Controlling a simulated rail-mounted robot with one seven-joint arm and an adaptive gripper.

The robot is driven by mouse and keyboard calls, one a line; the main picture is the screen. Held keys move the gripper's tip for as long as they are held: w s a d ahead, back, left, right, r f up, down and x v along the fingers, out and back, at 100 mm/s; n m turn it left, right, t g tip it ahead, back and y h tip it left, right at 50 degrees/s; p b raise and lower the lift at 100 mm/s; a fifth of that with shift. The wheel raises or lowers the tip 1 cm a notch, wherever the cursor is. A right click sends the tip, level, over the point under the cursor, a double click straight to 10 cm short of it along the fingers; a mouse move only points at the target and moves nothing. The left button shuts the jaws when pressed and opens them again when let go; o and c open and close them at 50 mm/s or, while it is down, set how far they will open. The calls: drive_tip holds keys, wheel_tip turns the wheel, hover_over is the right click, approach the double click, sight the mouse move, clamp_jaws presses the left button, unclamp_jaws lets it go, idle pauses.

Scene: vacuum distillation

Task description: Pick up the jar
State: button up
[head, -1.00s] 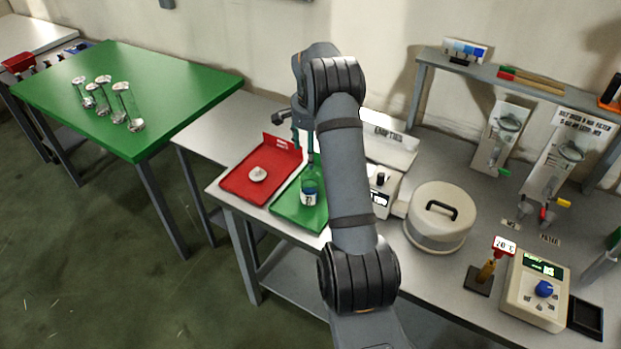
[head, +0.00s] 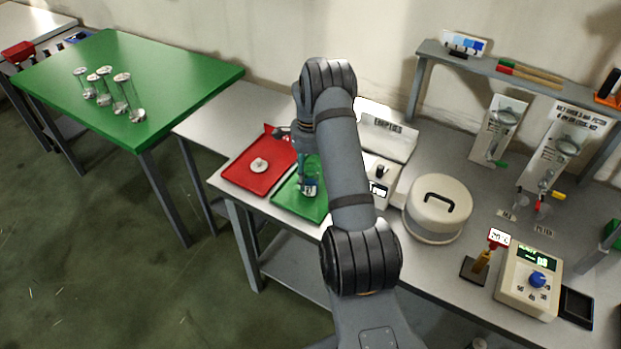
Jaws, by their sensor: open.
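A small jar (head: 309,190) with a blue and white band stands on the green tray (head: 290,200) on the grey bench. A white round lid-like piece (head: 260,166) lies on the red tray (head: 240,175) to its left. My gripper (head: 306,176) points down at the jar, with its fingers at about the jar's upper part. It is open. My arm hides part of the green tray's right side, and the view is too small to tell whether the fingers touch the jar.
A white box marked empties (head: 388,136) and a small white device (head: 380,188) stand right of the trays. A round white lidded pot (head: 437,208) is further right. Several glass jars (head: 128,98) stand on the green table (head: 185,75) at left.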

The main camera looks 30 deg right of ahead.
drive_tip(key=shift+f, duration=0.45)
drive_tip(key=shift+c, duration=0.6)
drive_tip(key=c, duration=1.1)
drive_tip(key=shift+r, duration=0.15)
drive_tip(key=shift+c, duration=0.5)
